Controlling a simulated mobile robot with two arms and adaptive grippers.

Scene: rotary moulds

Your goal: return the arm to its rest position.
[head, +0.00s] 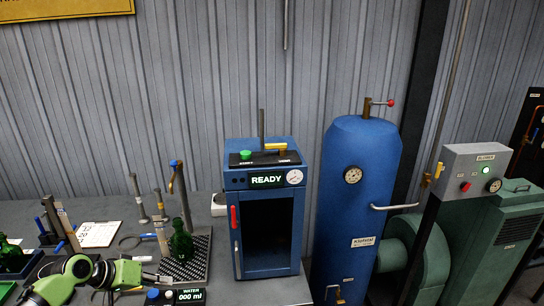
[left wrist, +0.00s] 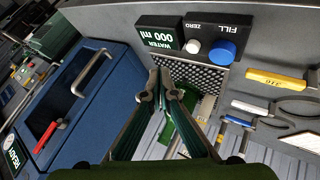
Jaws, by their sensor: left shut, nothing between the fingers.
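My left arm comes in at the lower left of the head view, with its green wrist over the bench front. My left gripper (head: 154,277) is near the water display, in front of the drip grate. In the left wrist view its two dark fingers (left wrist: 159,78) come together at the tips. They are shut and hold nothing. A green bottle (head: 181,240) stands upright on the grate, under the tap, apart from the gripper. Part of the bottle (left wrist: 186,130) shows behind the fingers in the left wrist view. My right gripper is in neither view.
A blue cabinet (head: 232,262) reading READY stands right of the grate, its front opening dark inside. A blue tank (head: 352,215) and green blower (head: 470,240) stand further right. The water display (head: 190,296) is at the bench front. Tools (left wrist: 275,80) lie on the bench.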

